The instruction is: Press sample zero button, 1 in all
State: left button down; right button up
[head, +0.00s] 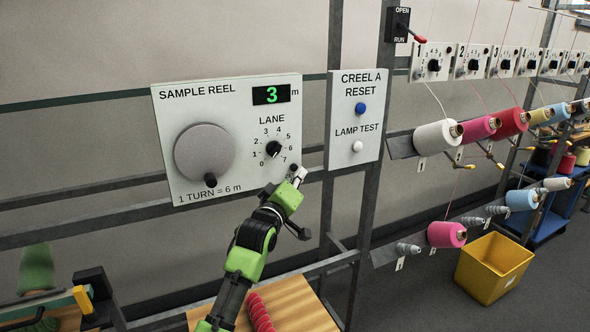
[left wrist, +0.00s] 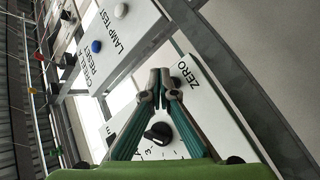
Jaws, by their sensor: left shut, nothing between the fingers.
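The sample reel panel (head: 240,105) is a white board with a green display reading 3, a lane dial (head: 273,149) and a large grey reel disc (head: 205,152) with a dark handle. My left gripper (head: 297,172) is at the panel's lower right corner, its fingers shut and empty. In the left wrist view the shut fingertips (left wrist: 161,73) are beside a small dark zero button (left wrist: 177,82) next to the word ZERO. I cannot tell whether they touch it. In the head view the gripper hides the button. My right gripper is not in view.
The Creel A panel (head: 370,85) with a blue reset button (head: 360,109) and a white lamp test button (head: 357,147) is to the right. Cones of yarn (head: 437,135) and a yellow bin (head: 495,267) are farther right. A wooden surface (head: 290,305) lies below.

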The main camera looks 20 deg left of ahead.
pick_arm(q)
jog(key=shift+w+a, duration=0.25)
jog(key=shift+a, duration=0.1)
jog(key=shift+w+a+r, duration=0.1)
jog(key=shift+w+a, duration=0.15)
jog(key=shift+a, duration=0.1)
dwell(0.8)
jog(key=shift+d, duration=0.15)
jog(key=shift+s+d+p, duration=0.5)
jog(key=shift+s+p, duration=0.1)
jog(key=s+d+p, duration=0.1)
jog(key=d, duration=0.1)
jog(key=s+d+p, duration=0.1)
jog(key=s+d, duration=0.1)
jog(key=shift+s, duration=0.1)
dwell(0.4)
jog(key=shift+a, duration=0.1)
dwell(0.6)
